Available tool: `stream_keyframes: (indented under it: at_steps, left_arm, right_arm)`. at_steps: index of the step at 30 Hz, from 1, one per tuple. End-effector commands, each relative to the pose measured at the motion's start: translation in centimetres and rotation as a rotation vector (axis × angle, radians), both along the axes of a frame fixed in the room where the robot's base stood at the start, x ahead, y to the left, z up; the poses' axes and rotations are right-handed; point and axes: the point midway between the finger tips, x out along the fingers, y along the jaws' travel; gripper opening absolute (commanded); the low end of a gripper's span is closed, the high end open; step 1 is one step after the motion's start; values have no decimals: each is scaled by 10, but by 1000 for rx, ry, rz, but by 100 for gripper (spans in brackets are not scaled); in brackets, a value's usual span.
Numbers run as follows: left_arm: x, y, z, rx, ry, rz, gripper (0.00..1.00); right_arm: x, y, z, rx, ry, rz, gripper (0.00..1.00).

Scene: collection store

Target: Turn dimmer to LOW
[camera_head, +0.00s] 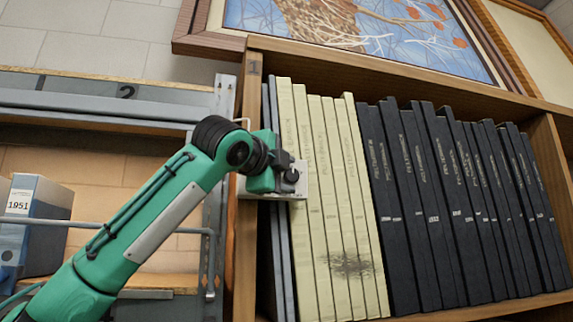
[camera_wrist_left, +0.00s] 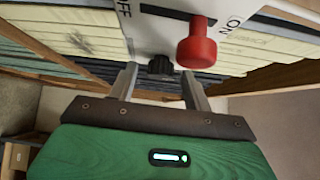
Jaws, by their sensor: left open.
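A white switch panel (camera_wrist_left: 232,55) fills the top of the left wrist view. It carries a red-knobbed lever (camera_wrist_left: 197,45) in a slot with "OFF" and "ON" lettering at its ends. Below the slot is a small black ribbed knob (camera_wrist_left: 160,65), which looks like the dimmer; no LOW mark is readable. My left gripper (camera_wrist_left: 160,75) is open, its two fingers on either side of the black knob; contact cannot be told. In the head view my left gripper (camera_head: 290,178) is in front of the panel (camera_head: 299,192) and hides most of it. My right gripper is not in view.
Cream binders (camera_head: 325,215) and black binders (camera_head: 440,205) fill the wooden shelf right of the panel. A framed picture (camera_head: 360,30) is above. A metal rack (camera_head: 100,100) with a grey-blue box (camera_head: 42,210) stands at left, close to my arm.

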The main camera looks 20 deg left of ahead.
Motion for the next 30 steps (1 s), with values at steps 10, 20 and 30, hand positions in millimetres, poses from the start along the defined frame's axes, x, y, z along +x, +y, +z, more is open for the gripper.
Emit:
stream_keyframes:
  at_steps: [10,20,30]
  left_arm:
    - [4,-1,-1,0,0,1,50]
    - [4,-1,-1,0,1,1,6]
    - [5,-1,-7,-64,-43,-1,6]
  right_arm:
    - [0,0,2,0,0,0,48]
    - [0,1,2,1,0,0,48]
    - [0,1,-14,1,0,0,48]
